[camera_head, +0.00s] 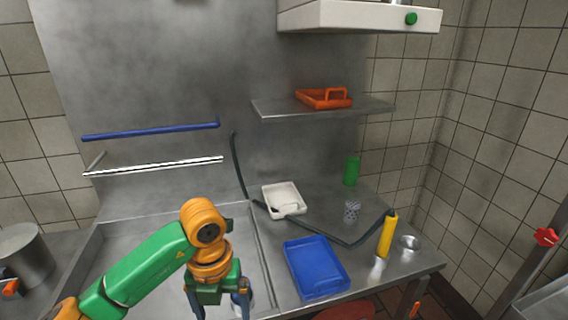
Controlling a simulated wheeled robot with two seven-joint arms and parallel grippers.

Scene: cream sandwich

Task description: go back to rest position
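My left arm comes in from the lower left, green and orange. Its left gripper (217,303) points down over the right part of the steel sink (264,282). Its two blue fingers stand wide apart, with the tips at the bottom edge of the picture. My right gripper is not in view.
Right of the sink, a blue tray (318,268), white tray (284,200), green cylinder (351,170), yellow-handled hose sprayer (387,236) and metal cup (410,243) are on the counter. A shelf (365,107) holds an orange tray (324,99). A steel pot (26,254) stands left.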

